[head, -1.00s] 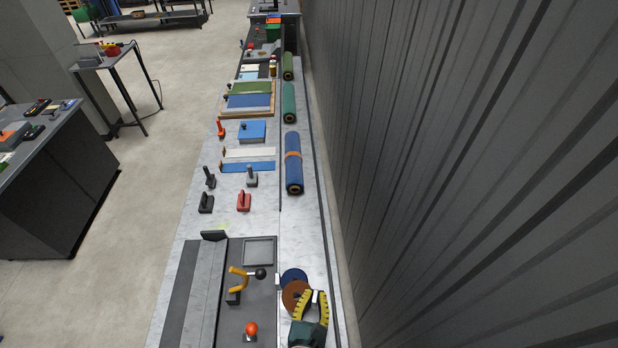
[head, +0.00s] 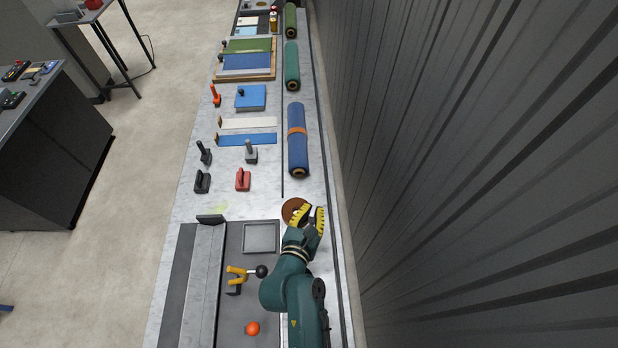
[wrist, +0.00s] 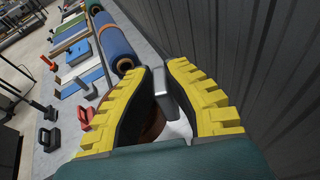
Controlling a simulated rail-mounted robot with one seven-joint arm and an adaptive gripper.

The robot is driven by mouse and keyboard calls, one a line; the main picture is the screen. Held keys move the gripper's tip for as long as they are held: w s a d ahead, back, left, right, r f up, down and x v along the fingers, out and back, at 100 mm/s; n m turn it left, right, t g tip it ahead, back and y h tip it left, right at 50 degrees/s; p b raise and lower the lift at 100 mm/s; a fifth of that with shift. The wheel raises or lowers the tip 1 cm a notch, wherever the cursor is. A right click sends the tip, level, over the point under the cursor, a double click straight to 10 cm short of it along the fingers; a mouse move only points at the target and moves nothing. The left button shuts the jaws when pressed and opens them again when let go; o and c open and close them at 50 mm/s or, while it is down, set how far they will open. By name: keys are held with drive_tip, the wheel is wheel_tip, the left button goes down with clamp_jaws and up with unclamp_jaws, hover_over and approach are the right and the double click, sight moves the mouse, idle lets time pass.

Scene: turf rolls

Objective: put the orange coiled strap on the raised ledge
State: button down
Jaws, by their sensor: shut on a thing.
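The orange coiled strap shows as a brownish-orange disc (head: 293,209) at my fingertips in the head view, partly hidden by my gripper (head: 308,219). In the wrist view, my gripper (wrist: 172,92) has its yellow-backed fingers on either side of a grey metal piece (wrist: 162,88), seemingly the strap's buckle. Part of the brown coil (wrist: 150,124) shows below it, mostly behind the left finger. I cannot tell whether the coil clears the surface. A pale strip (head: 314,185) along the wall, behind a dark line, looks like the raised ledge; its height is hard to judge.
A blue roll with an orange band (head: 298,145) lies on the strip just beyond my gripper, with green rolls (head: 291,66) farther on. The corrugated wall (head: 430,150) is close on the right. A red-handled tool (head: 243,180) and a grey tray (head: 260,238) are left.

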wheel_tip(320, 180, down, 9)
drive_tip(key=shift+f+b, duration=0.2)
drive_tip(key=shift+b, duration=0.9)
drive_tip(key=shift+f, duration=0.15)
drive_tip(key=c, duration=1.2)
unclamp_jaws()
drive_tip(key=shift+c, duration=0.2)
